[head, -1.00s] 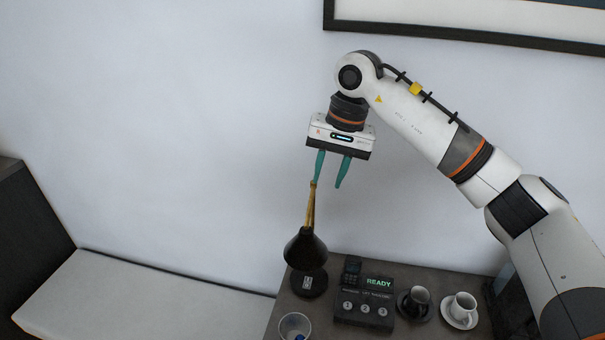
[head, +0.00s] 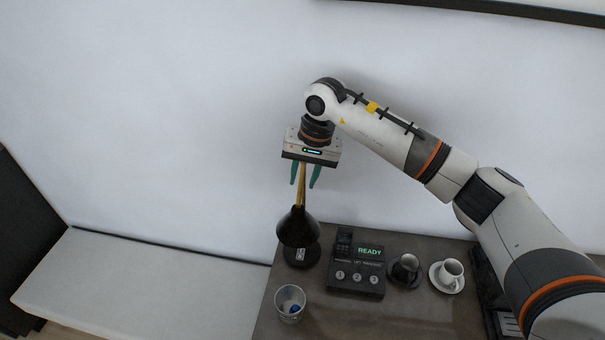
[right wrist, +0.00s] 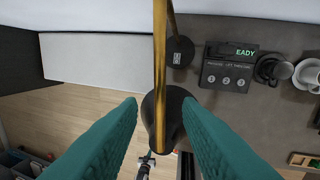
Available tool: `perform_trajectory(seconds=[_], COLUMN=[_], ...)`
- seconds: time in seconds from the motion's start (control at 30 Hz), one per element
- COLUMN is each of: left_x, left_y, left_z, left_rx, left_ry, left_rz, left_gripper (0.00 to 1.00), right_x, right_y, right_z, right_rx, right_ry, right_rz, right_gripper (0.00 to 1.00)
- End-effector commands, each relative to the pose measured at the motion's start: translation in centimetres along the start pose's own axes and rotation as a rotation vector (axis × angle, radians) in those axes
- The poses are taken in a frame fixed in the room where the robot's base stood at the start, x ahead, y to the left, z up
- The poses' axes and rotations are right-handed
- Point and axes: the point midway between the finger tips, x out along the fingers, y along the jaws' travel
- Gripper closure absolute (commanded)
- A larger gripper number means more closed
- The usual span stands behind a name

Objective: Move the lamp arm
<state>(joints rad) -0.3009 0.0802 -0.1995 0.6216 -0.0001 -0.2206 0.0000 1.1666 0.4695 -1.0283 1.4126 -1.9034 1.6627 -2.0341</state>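The lamp has a black cone shade (head: 298,227), a brass arm (head: 301,188) rising above it, and a round black base (head: 302,254) on the dark counter. My right gripper (head: 306,184) points down over the lamp with its teal fingers on either side of the brass arm's upper part. In the right wrist view the brass arm (right wrist: 160,70) runs between the two open fingers, with the shade (right wrist: 167,115) beyond them. Gaps show between the fingers and the arm, so the gripper is open. My left gripper is out of view.
A black device (head: 357,270) with a READY display stands right of the lamp. A dark cup (head: 405,268) and a white cup (head: 450,272) on saucers are further right. A glass (head: 290,303) stands in front. A pale bench (head: 140,290) lies left of the counter (head: 345,318).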

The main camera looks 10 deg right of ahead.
Motion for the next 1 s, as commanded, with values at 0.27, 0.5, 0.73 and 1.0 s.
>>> perform_trajectory(seconds=[0.27, 0.5, 0.73, 1.0], left_x=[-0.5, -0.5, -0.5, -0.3], left_y=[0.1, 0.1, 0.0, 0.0], left_z=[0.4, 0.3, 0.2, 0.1], left_rx=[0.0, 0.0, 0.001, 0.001], left_ry=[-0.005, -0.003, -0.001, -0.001], left_rz=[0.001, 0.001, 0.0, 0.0], left_gripper=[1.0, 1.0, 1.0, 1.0], right_x=[1.5, 1.6, 1.5, 1.5], right_y=[0.1, 0.0, 0.0, -0.2], right_z=[0.0, 0.0, 0.0, 0.0], right_rx=[-0.002, -0.002, -0.001, -0.003], right_ry=[-0.001, -0.001, -0.001, -0.001], right_rz=[0.001, 0.0, 0.0, 0.0], right_gripper=[0.68, 0.75, 1.0, 1.0])
